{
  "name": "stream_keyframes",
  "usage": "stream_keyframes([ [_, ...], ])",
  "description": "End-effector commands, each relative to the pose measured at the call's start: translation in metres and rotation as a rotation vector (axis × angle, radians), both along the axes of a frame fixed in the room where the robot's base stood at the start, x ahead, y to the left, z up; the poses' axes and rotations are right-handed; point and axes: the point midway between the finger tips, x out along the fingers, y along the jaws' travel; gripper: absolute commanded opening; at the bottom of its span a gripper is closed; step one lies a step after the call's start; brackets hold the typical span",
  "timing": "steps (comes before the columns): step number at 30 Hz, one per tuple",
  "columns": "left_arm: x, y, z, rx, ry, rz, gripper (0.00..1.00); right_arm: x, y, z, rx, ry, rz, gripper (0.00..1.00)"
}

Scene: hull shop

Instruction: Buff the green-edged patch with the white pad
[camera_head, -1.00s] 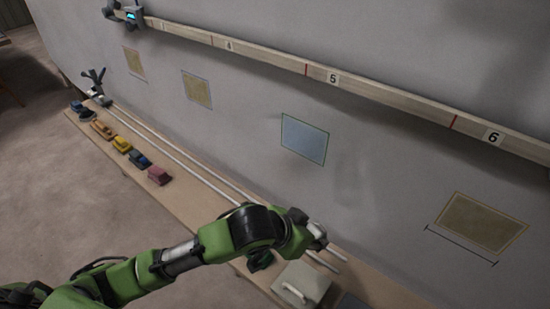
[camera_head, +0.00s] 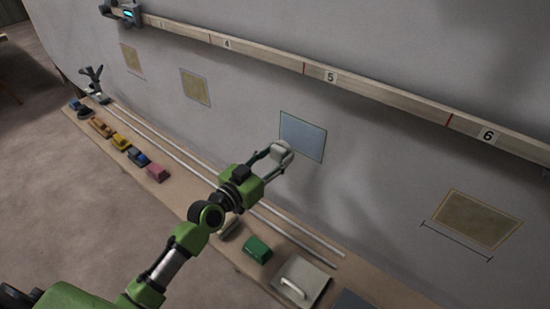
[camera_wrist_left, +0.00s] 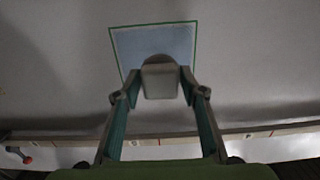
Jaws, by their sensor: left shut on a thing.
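The green-edged patch (camera_head: 305,137) is a pale blue-grey panel with a thin green outline on the grey wall. It also shows in the left wrist view (camera_wrist_left: 180,42), its lower part hidden behind the held pad. My left gripper (camera_head: 279,153) is shut on the white pad (camera_head: 282,150), which has a pale block-shaped grip. In the left wrist view the pad (camera_wrist_left: 159,80) sits between the two fingers. It is in front of the patch's lower left part; I cannot tell whether it touches the wall. My right gripper is not in view.
A wooden rail (camera_head: 270,57) with numbers runs along the wall above. Tan patches (camera_head: 478,218) lie to either side. Below, a bench (camera_head: 190,197) holds several coloured blocks, a green block (camera_head: 257,248), a lidded box (camera_head: 300,283) and long pale rods.

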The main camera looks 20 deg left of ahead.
Motion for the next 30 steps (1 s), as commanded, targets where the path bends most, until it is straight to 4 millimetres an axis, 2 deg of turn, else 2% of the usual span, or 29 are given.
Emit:
stream_keyframes([
  [12,0.039,-0.016,-0.001,-0.001,0.000,-0.003,0.21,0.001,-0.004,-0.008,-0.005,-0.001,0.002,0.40],
  [26,0.046,-0.018,-0.001,0.001,0.002,-0.004,0.21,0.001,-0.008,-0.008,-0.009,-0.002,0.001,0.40],
  [27,0.046,-0.018,-0.001,0.001,0.002,-0.004,0.33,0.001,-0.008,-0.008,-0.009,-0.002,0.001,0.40],
  [29,0.046,-0.019,-0.001,0.001,0.002,-0.004,0.19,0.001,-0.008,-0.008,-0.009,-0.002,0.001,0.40],
  [30,0.046,-0.019,-0.001,0.001,0.002,-0.004,0.19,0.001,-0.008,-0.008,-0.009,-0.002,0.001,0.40],
])
